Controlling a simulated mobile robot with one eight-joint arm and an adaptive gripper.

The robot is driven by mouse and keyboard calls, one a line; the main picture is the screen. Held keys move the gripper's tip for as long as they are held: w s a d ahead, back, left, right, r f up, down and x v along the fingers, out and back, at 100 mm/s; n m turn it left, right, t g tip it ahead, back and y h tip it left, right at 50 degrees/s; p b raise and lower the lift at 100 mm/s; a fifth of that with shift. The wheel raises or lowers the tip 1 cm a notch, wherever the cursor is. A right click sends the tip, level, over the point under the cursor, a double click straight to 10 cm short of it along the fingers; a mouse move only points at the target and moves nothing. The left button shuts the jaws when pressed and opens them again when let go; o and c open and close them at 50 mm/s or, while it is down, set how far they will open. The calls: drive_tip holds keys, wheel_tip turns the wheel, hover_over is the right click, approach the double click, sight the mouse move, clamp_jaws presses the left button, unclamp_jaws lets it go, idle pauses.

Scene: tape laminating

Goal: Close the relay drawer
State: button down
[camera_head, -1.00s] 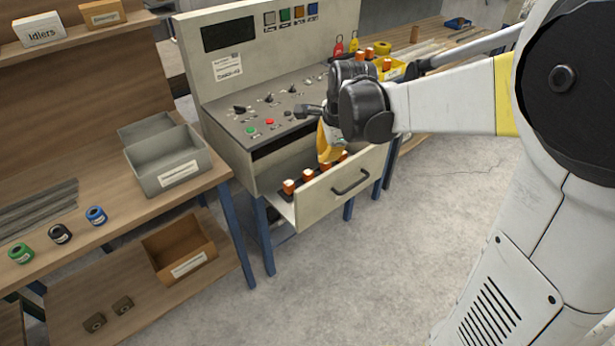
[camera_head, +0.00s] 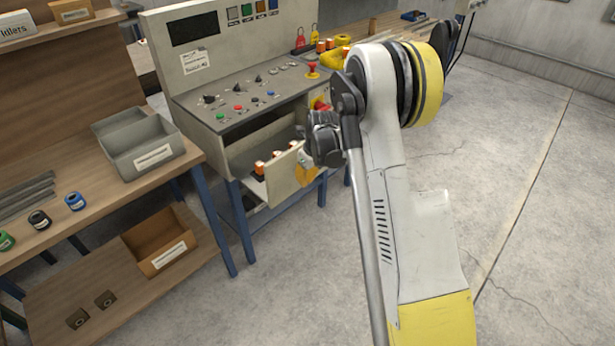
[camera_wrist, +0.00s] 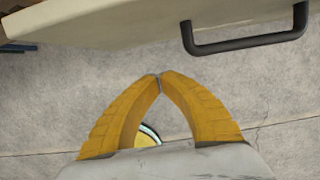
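The relay drawer (camera_head: 281,181) stands open under the control console (camera_head: 236,115), with its pale front panel pulled out. Several orange-and-white relays (camera_head: 260,168) stand in it. In the wrist view the drawer front (camera_wrist: 110,22) crosses the top, with its dark bar handle (camera_wrist: 245,42) at the upper right. My gripper (camera_wrist: 160,77) has its two yellow fingers meeting at the tips, with nothing between them. It is outside the drawer, below the handle in the wrist picture; no contact shows. In the head view my gripper (camera_head: 308,174) and wrist hide the drawer front's right part and handle.
A wooden bench at the left holds a grey bin (camera_head: 145,146) and tape rolls (camera_head: 75,201). An orange-brown bin (camera_head: 160,240) sits on its lower shelf. A red emergency button (camera_head: 313,68) is on the console's right. The floor (camera_head: 520,200) at the right is open.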

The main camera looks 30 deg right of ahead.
drive_tip(key=shift+w+a+f+b, duration=0.25)
drive_tip(key=shift+w+f+b, duration=0.15)
drive_tip(key=shift+w, duration=0.3)
drive_tip(key=shift+w+a+f+b, duration=0.3)
drive_tip(key=shift+w+f, duration=0.15)
drive_tip(key=shift+w, duration=0.3)
drive_tip(key=shift+w+a+f+b, duration=0.25)
drive_tip(key=shift+w+f+b, duration=0.15)
drive_tip(key=shift+w, duration=0.3)
